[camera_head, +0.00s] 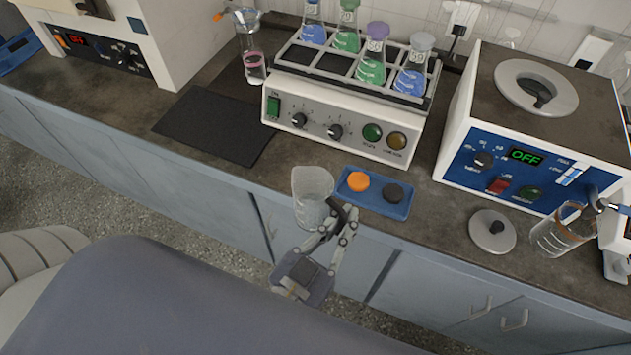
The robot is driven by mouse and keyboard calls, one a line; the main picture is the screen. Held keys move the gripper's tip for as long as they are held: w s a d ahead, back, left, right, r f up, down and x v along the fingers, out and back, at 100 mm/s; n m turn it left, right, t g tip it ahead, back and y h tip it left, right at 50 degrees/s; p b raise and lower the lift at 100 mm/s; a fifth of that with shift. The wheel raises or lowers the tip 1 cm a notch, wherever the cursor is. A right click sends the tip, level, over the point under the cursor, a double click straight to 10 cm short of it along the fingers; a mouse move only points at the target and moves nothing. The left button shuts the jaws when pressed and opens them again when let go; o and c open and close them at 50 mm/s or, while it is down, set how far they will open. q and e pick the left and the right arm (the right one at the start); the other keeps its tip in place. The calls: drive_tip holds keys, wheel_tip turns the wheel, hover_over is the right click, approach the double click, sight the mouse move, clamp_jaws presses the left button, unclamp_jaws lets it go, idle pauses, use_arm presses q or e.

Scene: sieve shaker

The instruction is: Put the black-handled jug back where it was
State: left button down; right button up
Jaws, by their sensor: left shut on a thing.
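The black-handled jug (311,186) is a clear, empty-looking beaker-like jug in the middle of the head view. It is held in front of the bench's front edge, roughly upright, with its black handle (346,213) toward the gripper. My left gripper (332,222) is below and beside it, shut on the jug at the handle side. The fingers partly hide the handle.
A blue tray (400,210) with an orange and a black cap lies just right of the jug. A shaker (340,137) with flasks stands behind. A black mat (215,126) is bare at left. A glass beaker (560,236) and round lid (492,231) are at right.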

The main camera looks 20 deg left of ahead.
use_arm(q)
drive_tip(key=w+a+f+b, duration=0.1)
drive_tip(key=w+f, duration=0.1)
drive_tip(key=w, duration=0.2)
drive_tip(key=w+a+f+b, duration=0.1)
drive_tip(key=w+a+f, duration=0.1)
drive_tip(key=w, duration=0.3)
drive_tip(key=w+a+f+b, duration=0.1)
drive_tip(key=w+f, duration=0.1)
drive_tip(key=w, duration=0.2)
drive_tip(key=shift+w+a, duration=0.3)
drive_tip(key=shift+a, duration=0.05)
use_arm(e)
drive_tip(key=f, duration=0.4)
drive_tip(key=shift+w+d, duration=0.1)
drive_tip(key=shift+d, duration=0.1)
use_arm(q)
drive_tip(key=shift+f+b, duration=0.4)
drive_tip(key=shift+b, duration=0.05)
drive_tip(key=c, duration=1.7)
unclamp_jaws()
use_arm(e)
drive_tip(key=shift+a+f, duration=0.2)
drive_tip(key=shift+f, duration=0.05)
